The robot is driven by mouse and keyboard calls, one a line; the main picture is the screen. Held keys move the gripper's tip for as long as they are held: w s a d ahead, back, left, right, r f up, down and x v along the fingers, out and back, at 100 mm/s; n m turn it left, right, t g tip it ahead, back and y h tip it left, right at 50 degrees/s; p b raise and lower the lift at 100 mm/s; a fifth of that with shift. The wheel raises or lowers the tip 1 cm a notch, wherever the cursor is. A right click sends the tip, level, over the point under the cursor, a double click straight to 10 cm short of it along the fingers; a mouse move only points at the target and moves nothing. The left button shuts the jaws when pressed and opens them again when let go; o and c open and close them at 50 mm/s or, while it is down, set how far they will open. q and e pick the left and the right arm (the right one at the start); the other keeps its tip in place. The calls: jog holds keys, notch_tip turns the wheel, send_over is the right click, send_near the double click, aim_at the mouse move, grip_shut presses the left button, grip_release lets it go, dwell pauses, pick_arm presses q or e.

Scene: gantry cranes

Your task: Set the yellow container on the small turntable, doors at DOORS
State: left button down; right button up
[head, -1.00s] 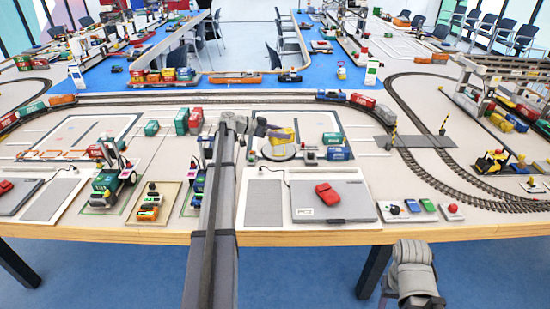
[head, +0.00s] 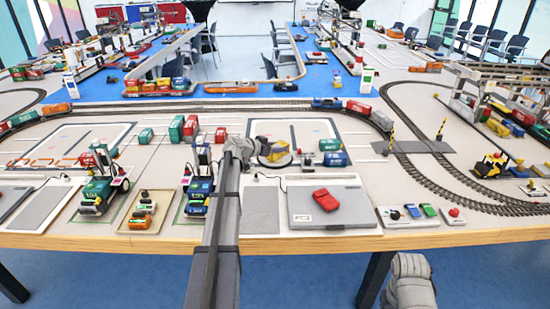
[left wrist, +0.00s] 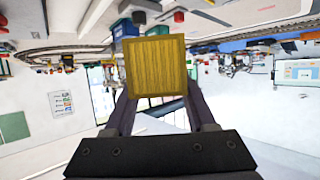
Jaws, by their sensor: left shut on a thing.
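The yellow container (head: 277,152) is in my left gripper (head: 264,150), over or on the small grey round turntable (head: 281,163) right of the table's middle. I cannot tell whether it touches the turntable. In the left wrist view one yellow ribbed face of the container (left wrist: 157,66) fills the space between the two dark fingers, which are shut on it. Its doors and the DOORS mark cannot be made out. Part of my right arm shows at the bottom right of the head view; its gripper is out of view.
A green and blue container pair (head: 334,154) stands close to the right of the turntable. A toy vehicle with a mast (head: 200,185) stands left of my arm. Rail tracks (head: 420,160) curve at the right.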

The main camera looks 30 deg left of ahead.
pick_arm(q)
jog(key=n+y, duration=0.3)
jog(key=shift+s+d+t, duration=0.3)
jog(key=shift+s, duration=0.05)
jog(key=n+y, duration=0.2)
jog(key=y, duration=0.1)
jog(key=n+y, duration=0.1)
jog(key=shift+w+a+n+g+y, duration=0.2)
jog(key=shift+a+n+g+y, duration=0.15)
jog(key=shift+n+g+y, duration=0.05)
jog(key=shift+a+n+g+y, duration=0.1)
jog(key=shift+n+g+y, duration=0.3)
jog(key=shift+n+y, duration=0.4)
jog(key=shift+n+g+y, duration=0.3)
jog(key=shift+n+y, duration=0.1)
jog(key=shift+y, duration=0.1)
